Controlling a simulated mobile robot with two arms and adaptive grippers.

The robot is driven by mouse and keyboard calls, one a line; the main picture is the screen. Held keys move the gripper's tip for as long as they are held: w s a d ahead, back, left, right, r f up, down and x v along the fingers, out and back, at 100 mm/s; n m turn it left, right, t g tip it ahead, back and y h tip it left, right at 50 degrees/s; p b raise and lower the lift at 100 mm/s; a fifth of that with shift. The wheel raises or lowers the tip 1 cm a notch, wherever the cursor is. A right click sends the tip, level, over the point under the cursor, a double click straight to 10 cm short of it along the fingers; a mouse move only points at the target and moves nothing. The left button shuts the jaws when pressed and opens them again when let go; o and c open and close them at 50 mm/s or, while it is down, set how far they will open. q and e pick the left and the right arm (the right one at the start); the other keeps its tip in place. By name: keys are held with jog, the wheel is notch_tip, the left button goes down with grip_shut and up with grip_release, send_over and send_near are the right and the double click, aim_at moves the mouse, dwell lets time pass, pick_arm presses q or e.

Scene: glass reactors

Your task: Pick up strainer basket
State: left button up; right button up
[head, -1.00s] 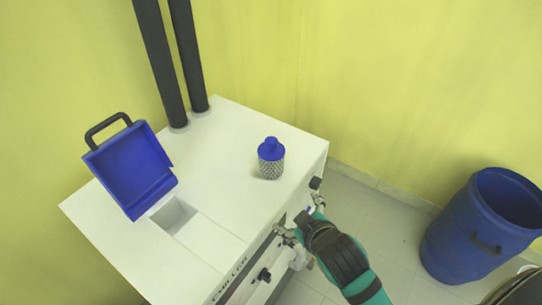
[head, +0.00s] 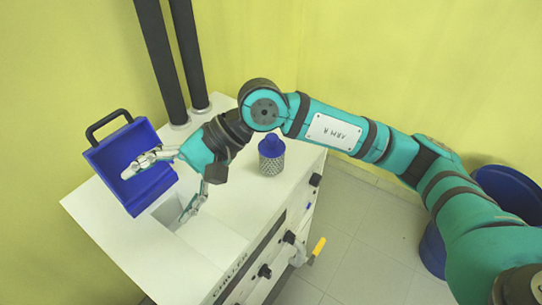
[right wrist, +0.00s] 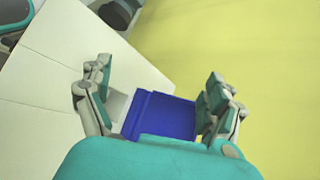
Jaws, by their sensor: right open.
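The strainer basket (head: 271,157), a metal mesh cylinder with a blue top, stands upright on the white chiller top, right of my right gripper and apart from it. My right gripper (head: 168,188) is open and empty. Its fingers spread over the square opening, in front of the open blue lid. In the right wrist view the blue lid (right wrist: 165,115) shows between the two fingers of the gripper (right wrist: 160,95). My left gripper is not in view.
The white chiller (head: 100,205) has a square opening (head: 172,211) with the raised blue lid (head: 130,165) and its black handle. Two black pipes (head: 170,60) rise at the back. A blue barrel (head: 505,188) stands on the floor at right, partly behind my arm.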

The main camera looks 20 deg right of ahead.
jog(key=w+d+f+n+t+h, duration=0.2)
jog(key=w+d+h, duration=0.3)
jog(key=w+d, duration=0.15)
jog(key=t+h, duration=0.3)
jog(key=h, duration=0.4)
send_near(269, 137)
jog(key=shift+n, duration=0.3)
jog(key=p+x, duration=0.3)
jog(key=x, duration=0.6)
jog(key=shift+w+f+p, duration=0.15)
jog(key=shift+w+p, duration=0.05)
jog(key=shift+p, duration=0.2)
jog(key=shift+w+d+f, duration=0.1)
jog(key=shift+w+f, duration=0.05)
jog(key=shift+f, duration=0.4)
jog(key=shift+d+f+p, duration=0.1)
jog(key=shift+f+p, duration=0.2)
jog(key=shift+p, duration=0.15)
jog(key=p+x, duration=0.2)
jog(key=x, duration=0.1)
jog(key=shift+d+f, duration=0.2)
jog(key=shift+f, duration=0.1)
jog(key=shift+w+f, duration=0.15)
jog(key=shift+f, duration=0.4)
jog(key=c, duration=1.4)
